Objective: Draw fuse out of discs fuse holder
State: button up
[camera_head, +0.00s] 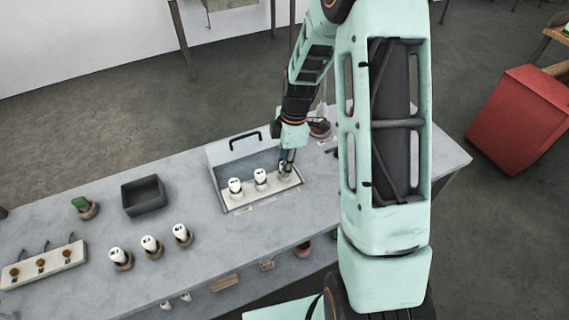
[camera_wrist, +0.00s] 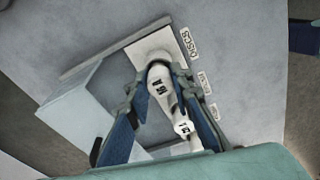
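A grey box (camera_head: 216,160) with a black handle has a pale panel (camera_head: 238,206) at its front, where white fuses stand in a row. Two fuses show clearly in the head view, a left one (camera_head: 235,186) and a middle one (camera_head: 260,177). My gripper (camera_head: 286,168) points down at the right end of the row. In the wrist view, its fingers (camera_wrist: 160,86) straddle a white fuse (camera_wrist: 158,76) beside the "DISCS" label (camera_wrist: 188,46). Whether both pads touch it is unclear. Another white fuse (camera_wrist: 184,128) shows nearer the palm. The holder under the straddled fuse is mostly hidden.
On the grey table, a dark open bin (camera_head: 143,196) and several white fuses in round holders, one here (camera_head: 151,245), stand left of the box. A pale block (camera_head: 43,266) with hooks is at far left. A red bin (camera_head: 520,122) stands on the floor at right.

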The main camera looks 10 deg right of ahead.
grip_shut()
jog(key=shift+r, duration=0.1)
jog(key=shift+r+p, duration=1.8)
jog(key=shift+r, duration=1.1)
jog(key=shift+r+p, duration=0.9)
jog(key=shift+r, duration=0.6)
